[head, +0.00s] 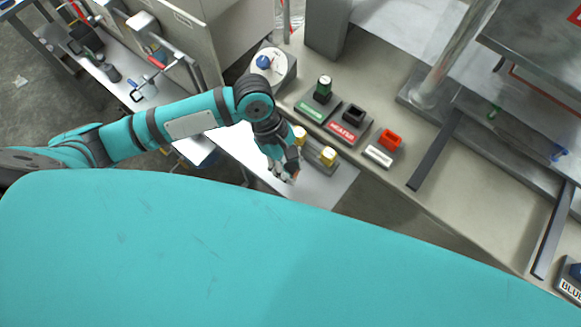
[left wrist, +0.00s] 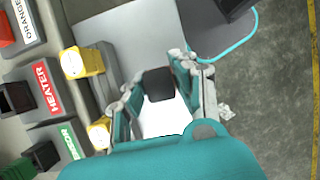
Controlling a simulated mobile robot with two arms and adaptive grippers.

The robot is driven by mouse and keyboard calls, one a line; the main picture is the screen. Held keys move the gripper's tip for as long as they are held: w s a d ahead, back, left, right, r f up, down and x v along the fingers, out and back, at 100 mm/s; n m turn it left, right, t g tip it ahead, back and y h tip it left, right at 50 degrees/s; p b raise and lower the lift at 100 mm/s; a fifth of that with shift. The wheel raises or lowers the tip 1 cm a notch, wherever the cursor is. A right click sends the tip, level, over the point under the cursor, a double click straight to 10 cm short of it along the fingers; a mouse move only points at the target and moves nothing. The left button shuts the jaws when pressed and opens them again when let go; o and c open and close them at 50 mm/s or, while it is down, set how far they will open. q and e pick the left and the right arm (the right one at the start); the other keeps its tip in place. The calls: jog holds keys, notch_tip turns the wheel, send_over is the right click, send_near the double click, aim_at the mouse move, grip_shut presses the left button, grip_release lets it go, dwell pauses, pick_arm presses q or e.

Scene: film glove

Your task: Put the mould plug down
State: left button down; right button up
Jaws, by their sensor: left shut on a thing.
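My left gripper (head: 285,172) reaches in from the left in the head view and points down over the light grey board, beside the holder with yellow blocks. In the left wrist view, the fingers of this gripper (left wrist: 158,88) are shut on a small dark block (left wrist: 158,82), which I take to be the mould plug. The block's lower end and its contact with any surface are hidden. In the head view the fingers hide it almost wholly. My right gripper is not in view.
Yellow blocks (head: 328,155) sit in a grey holder close to the gripper. The light board (head: 335,187) has bare room near the gripper.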

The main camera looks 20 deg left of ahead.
pick_arm(q)
jog(key=shift+f, duration=0.9)
jog(key=c, duration=1.1)
grip_release()
jog(key=shift+f, duration=0.1)
jog(key=shift+o, duration=0.2)
jog(key=v, duration=1.2)
